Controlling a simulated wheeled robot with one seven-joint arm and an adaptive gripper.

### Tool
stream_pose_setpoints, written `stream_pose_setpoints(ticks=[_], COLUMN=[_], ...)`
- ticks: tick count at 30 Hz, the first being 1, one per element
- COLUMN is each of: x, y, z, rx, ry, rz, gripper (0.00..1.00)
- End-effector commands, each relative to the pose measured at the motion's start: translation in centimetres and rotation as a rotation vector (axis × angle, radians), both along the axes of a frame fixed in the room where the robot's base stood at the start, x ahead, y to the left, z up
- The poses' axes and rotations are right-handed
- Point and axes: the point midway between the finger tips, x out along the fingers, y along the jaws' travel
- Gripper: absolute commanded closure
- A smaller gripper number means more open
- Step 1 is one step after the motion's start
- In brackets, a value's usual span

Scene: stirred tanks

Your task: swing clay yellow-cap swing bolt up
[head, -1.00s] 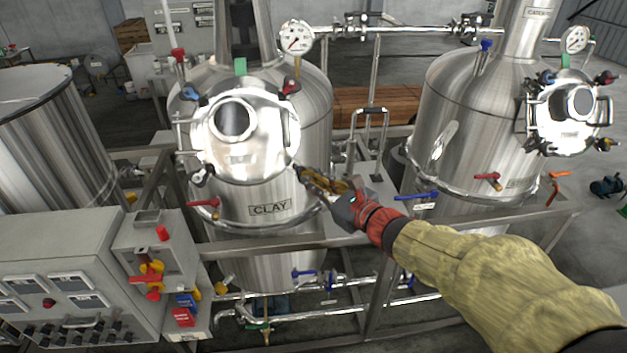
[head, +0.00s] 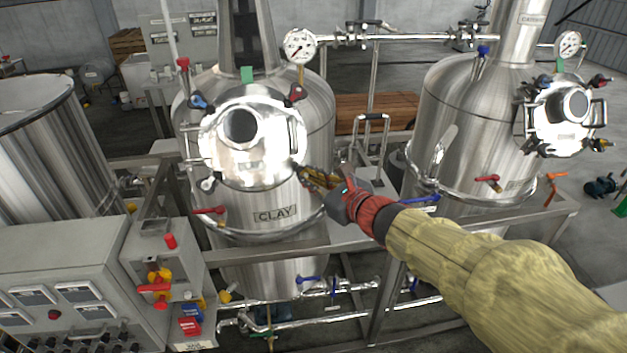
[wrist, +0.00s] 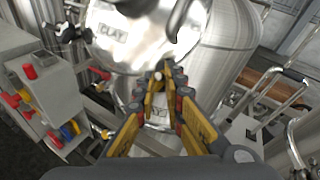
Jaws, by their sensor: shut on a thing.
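The CLAY tank (head: 290,235) stands left of centre in the head view, with its round shiny hatch cover (head: 265,155) facing me. My gripper (head: 302,172) is at the lower right rim of this cover. In the wrist view my gripper (wrist: 163,72) has its yellow and dark fingers brought together at the cover's lower edge. They are shut on a small part there, taken to be the yellow-cap swing bolt, which the fingers mostly hide. Other swing bolts show on the cover: a blue-capped one (head: 199,102), a red-capped one (head: 297,93) and one at lower left (head: 208,184).
A second tank (head: 455,130) with a similar hatch stands at right. A grey control box (head: 70,250) is at lower left. A steel frame rail (head: 290,245), a red-handled valve (head: 209,210) and piping lie around and below the gripper.

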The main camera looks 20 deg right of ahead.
Motion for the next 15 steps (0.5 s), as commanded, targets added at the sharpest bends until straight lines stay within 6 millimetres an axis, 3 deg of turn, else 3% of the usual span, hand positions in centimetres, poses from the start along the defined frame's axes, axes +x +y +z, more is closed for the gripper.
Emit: stream_pose_setpoints(ticks=[1,6,7,15], x=[0.30,0.30,0.30,0.27], y=[0.54,0.56,0.57,0.56], z=[1.87,1.91,1.91,1.85], rx=[0.003,0.003,0.003,0.002], ry=[-0.033,-0.033,-0.033,-0.034], rz=[0.015,0.015,0.015,0.015], gripper=[1.00,1.00,0.89,0.74])
